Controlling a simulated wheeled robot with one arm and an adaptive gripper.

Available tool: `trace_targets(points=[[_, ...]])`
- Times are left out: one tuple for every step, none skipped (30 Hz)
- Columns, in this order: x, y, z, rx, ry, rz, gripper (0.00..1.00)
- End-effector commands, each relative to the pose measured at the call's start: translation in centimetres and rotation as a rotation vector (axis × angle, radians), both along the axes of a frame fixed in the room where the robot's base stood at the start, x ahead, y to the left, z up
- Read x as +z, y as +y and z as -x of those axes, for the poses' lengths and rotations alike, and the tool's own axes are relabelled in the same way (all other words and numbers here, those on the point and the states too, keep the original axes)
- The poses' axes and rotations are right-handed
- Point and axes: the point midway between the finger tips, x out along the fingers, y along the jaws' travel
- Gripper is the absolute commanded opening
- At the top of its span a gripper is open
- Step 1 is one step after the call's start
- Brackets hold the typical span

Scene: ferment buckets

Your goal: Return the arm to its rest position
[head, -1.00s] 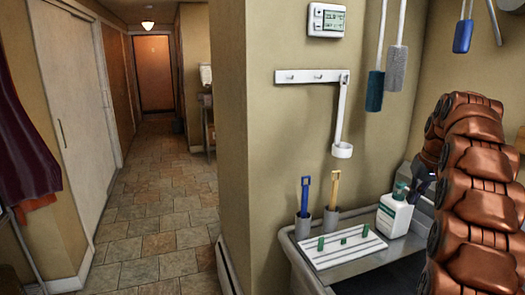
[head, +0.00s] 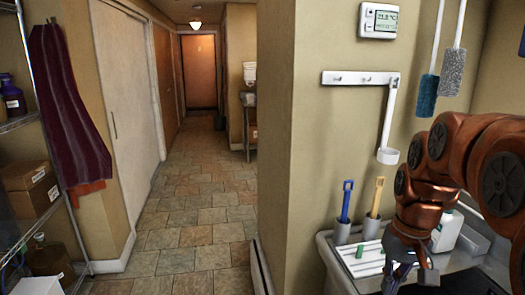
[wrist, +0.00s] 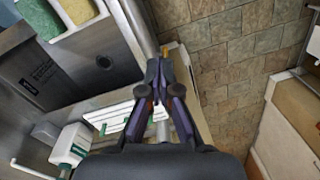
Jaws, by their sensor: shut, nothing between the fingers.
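My copper-coloured arm (head: 445,150) bends over the counter at the right of the head view. My gripper (head: 398,277) hangs at its end, low in the picture, in front of the white rack with green pieces (head: 358,258). In the wrist view my gripper (wrist: 160,70) has its dark fingers together and holds nothing. The rack (wrist: 112,117) shows below and left of the fingers there. I cannot tell how high the gripper is above the counter.
Blue-handled (head: 345,200) and yellow-handled (head: 376,196) tools stand in grey cups beside the rack. A white bottle (head: 447,232) is partly hidden behind my arm. A metal sink (wrist: 85,65) shows in the wrist view. A shelf (head: 30,190) stands left; the tiled corridor floor (head: 195,215) is clear.

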Motion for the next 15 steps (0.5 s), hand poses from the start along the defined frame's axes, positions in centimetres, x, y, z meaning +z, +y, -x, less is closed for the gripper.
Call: trace_targets(points=[[-0.5, 1.0, 1.7, 0.013, 0.012, 0.003, 0.0], [-0.8, 1.5, 2.5, 0.018, 0.018, 0.006, 0.0], [-1.4, 2.2, 3.8, 0.027, 0.03, 0.008, 0.0], [-1.7, 2.6, 4.7, 0.032, 0.037, 0.01, 0.0], [-2.0, 3.1, 5.6, 0.038, 0.042, 0.014, 0.0], [-2.6, 3.6, 6.9, 0.045, 0.054, 0.016, 0.0], [-3.1, 4.0, 7.8, 0.051, 0.061, 0.018, 0.0], [-3.4, 4.3, 8.7, 0.057, 0.064, 0.022, 0.0], [-4.0, 4.8, 10.0, 0.064, 0.073, 0.025, 0.0], [-4.4, 5.1, 11.0, 0.069, 0.081, 0.028, 0.0], [-4.8, 5.4, 11.9, 0.074, 0.086, 0.031, 0.0], [-5.4, 5.7, 13.2, 0.082, 0.096, 0.035, 0.0], [-5.9, 5.9, 14.1, 0.088, 0.103, 0.038, 0.0], [-6.3, 6.1, 15.0, 0.091, 0.108, 0.04, 0.0], [-6.8, 6.3, 16.1, 0.097, 0.116, 0.044, 0.0]])
